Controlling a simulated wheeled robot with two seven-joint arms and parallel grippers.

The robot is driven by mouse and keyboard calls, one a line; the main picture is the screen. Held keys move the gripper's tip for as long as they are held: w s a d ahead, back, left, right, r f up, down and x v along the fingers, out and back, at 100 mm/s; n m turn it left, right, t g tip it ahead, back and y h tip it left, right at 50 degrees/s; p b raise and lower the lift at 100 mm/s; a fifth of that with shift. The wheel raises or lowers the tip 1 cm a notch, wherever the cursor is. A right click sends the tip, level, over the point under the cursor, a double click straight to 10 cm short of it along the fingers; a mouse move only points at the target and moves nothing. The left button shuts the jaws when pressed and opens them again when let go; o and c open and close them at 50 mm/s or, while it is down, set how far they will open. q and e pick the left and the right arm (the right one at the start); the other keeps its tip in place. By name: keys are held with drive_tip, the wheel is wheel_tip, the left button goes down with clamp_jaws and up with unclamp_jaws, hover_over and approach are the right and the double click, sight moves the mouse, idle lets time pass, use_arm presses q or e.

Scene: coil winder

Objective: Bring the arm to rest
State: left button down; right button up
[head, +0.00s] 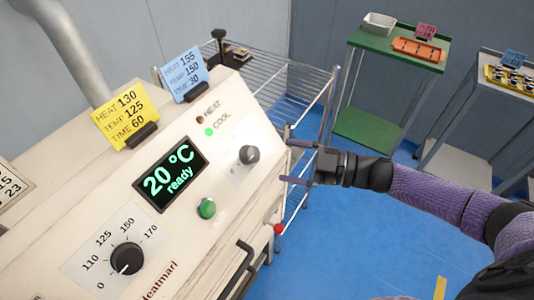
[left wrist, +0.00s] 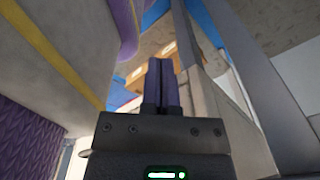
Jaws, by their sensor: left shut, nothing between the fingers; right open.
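My right arm comes in from the right in the head view, its purple sleeve stretched across toward the machine. My right gripper (head: 300,162) is open and empty, its two fingers pointing left beside the right edge of the cream machine (head: 60,190). The knob (head: 249,155) by the HEAT and COOL lights is just left of the fingertips, apart from them. My left gripper (left wrist: 162,82) shows in the left wrist view, its fingers shut together with nothing between them. My left arm is not seen in the head view.
The panel has a display reading 20 °C ready (head: 170,175), a green button (head: 207,208) and a black dial (head: 126,258). A wire rack (head: 290,80) stands behind. A green trolley (head: 395,48) and a grey trolley (head: 480,95) stand at the back right.

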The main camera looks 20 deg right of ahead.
drive_tip(key=shift+v, duration=1.45)
